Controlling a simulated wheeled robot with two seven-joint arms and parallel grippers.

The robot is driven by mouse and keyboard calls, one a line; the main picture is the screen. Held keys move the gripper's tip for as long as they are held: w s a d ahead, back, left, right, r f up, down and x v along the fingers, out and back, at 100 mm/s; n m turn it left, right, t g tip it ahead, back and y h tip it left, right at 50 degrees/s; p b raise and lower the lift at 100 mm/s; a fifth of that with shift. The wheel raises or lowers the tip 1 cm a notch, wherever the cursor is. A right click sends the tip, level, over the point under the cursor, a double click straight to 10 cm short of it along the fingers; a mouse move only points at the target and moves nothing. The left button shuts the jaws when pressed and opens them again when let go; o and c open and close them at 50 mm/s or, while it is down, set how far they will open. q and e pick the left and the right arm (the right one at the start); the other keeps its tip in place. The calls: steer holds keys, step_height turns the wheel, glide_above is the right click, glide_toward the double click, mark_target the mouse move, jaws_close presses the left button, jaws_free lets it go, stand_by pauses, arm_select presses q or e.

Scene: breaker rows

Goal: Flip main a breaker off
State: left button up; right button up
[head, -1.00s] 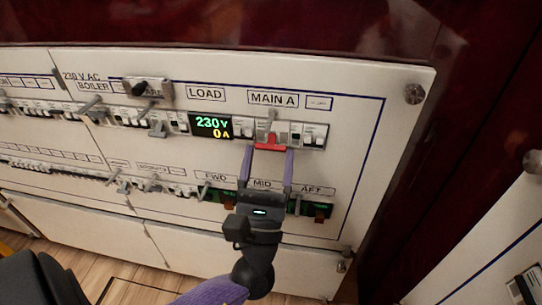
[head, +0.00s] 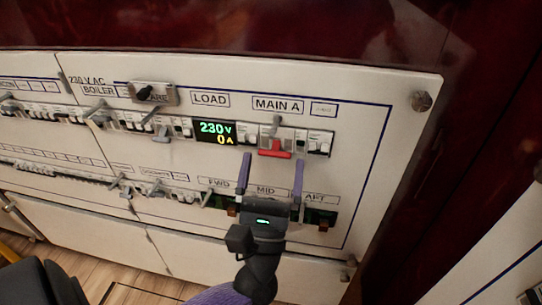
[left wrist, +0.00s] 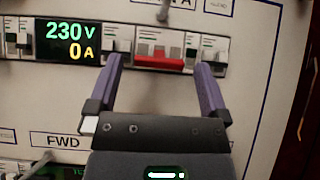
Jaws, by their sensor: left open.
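The main A breaker (head: 274,141) sits under the "MAIN A" label in the upper row of the white panel. Its red handle (head: 276,152) is a wide bar at the breaker's lower part; it also shows in the left wrist view (left wrist: 160,63). My left gripper (head: 272,160) is open and empty just below the breaker. In the left wrist view its purple fingers (left wrist: 159,64) stand either side of the red handle, with gaps to it. The display (head: 216,132) left of the breaker reads 230 V and 0 A. My right gripper is not in view.
Small breakers flank the main one closely. Grey hooks or posts (head: 163,133) stick out of the panel (head: 368,150), one just above main A (head: 275,122). A lower row labelled FWD, MID and AFT (head: 314,198) lies behind my gripper. A dark red wall is at right.

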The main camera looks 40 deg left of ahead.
arm_select(q)
steer(key=v, duration=0.9)
steer(key=shift+s+f+p, duration=0.2)
steer(key=shift+f+p, duration=0.05)
steer(key=shift+p, duration=0.2)
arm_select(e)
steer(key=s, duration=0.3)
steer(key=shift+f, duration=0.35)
arm_select(q)
steer(key=shift+d, duration=0.1)
